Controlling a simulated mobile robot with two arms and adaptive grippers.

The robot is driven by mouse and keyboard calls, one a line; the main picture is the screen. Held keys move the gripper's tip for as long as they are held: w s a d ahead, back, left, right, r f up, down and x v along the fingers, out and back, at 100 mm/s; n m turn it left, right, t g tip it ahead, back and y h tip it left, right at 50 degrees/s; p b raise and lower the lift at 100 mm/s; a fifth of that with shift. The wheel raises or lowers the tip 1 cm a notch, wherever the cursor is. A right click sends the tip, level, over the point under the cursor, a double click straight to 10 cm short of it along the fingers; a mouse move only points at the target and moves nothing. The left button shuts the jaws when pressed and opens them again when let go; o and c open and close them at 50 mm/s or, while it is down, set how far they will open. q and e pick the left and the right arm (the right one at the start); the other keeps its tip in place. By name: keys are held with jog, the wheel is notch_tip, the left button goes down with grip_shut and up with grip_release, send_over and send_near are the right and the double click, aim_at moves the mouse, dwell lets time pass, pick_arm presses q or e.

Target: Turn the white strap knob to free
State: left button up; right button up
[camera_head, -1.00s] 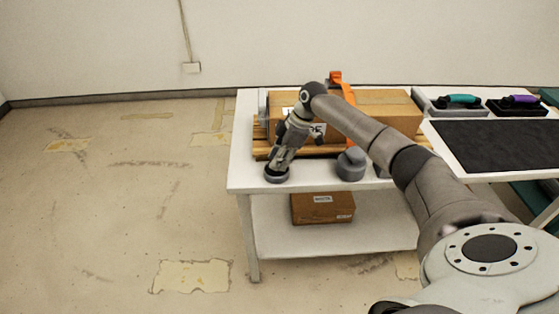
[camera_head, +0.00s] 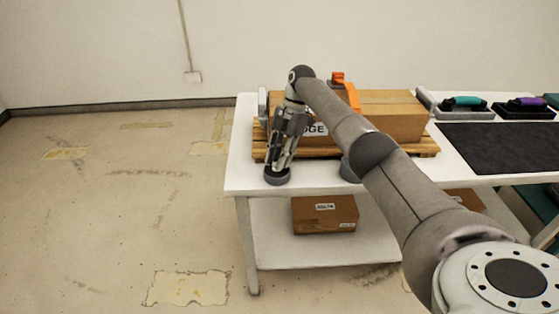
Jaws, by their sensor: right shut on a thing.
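My right gripper (camera_head: 279,166) points down at the front left of the white table. It is shut on a round dark grey knob (camera_head: 277,177) near the table's front edge. A second grey knob (camera_head: 347,170) stands to its right, partly hidden behind my right arm. A cardboard box (camera_head: 385,112) lies on a wooden pallet behind the knobs, with an orange strap piece (camera_head: 339,78) on its top. A whitish upright part (camera_head: 262,104) stands at the box's left end. I cannot read any marking on the knobs. My left gripper is out of view.
A black mat (camera_head: 500,147) lies to the right, with a teal-handled tool (camera_head: 463,102) and a purple-handled one (camera_head: 527,102) behind it. Small boxes (camera_head: 325,214) sit on the lower shelf. The floor at left is clear.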

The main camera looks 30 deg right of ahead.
dwell(0.3)
jog(key=o, duration=1)
jog(key=shift+r, duration=0.1)
jog(key=v, duration=0.7)
jog(key=shift+w+d+r, duration=0.1)
jog(key=shift+r, duration=0.05)
